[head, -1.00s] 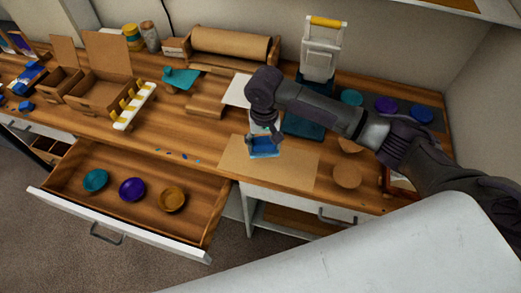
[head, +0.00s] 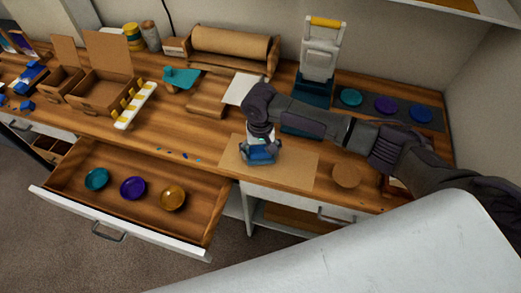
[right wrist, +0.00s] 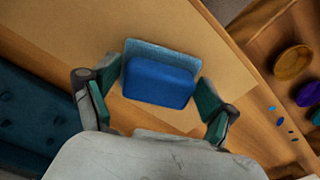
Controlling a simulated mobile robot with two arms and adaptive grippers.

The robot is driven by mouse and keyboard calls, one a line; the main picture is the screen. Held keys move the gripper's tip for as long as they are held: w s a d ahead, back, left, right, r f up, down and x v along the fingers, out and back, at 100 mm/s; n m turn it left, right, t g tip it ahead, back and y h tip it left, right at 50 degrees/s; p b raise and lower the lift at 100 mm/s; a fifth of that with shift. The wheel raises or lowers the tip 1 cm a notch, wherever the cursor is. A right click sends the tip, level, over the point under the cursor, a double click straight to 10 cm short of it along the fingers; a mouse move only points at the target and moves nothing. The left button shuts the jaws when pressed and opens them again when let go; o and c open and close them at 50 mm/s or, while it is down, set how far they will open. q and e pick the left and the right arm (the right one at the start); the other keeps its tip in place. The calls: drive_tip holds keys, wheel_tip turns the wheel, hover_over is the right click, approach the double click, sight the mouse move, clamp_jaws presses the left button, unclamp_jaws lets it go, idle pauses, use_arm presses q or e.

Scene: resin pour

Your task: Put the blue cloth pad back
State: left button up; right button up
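The blue cloth pad (right wrist: 160,82) lies on the brown mat (right wrist: 70,30), a darker blue block-like top over a lighter blue edge. In the head view the pad (head: 260,156) is partly hidden by my right gripper (head: 260,150). In the right wrist view the fingers of my right gripper (right wrist: 158,98) stand apart, one on each side of the pad's near part. The gaps beside the pad are small, and I cannot tell whether the fingers touch it. My left gripper is not in view.
An open drawer (head: 215,225) holds teal, purple and amber dishes. Small blue chips (head: 172,154) lie left of the mat. A white press-like device (head: 318,50) on a dark blue base and a dark strip with coloured discs (head: 383,106) stand behind. A round tan disc (head: 346,175) lies right.

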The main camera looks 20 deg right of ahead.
sight(260, 150)
idle(0.3)
wheel_tip(260, 150, up, 12)
drive_tip(key=shift+r+b, duration=0.15)
drive_tip(key=shift+b, duration=0.15)
idle(0.6)
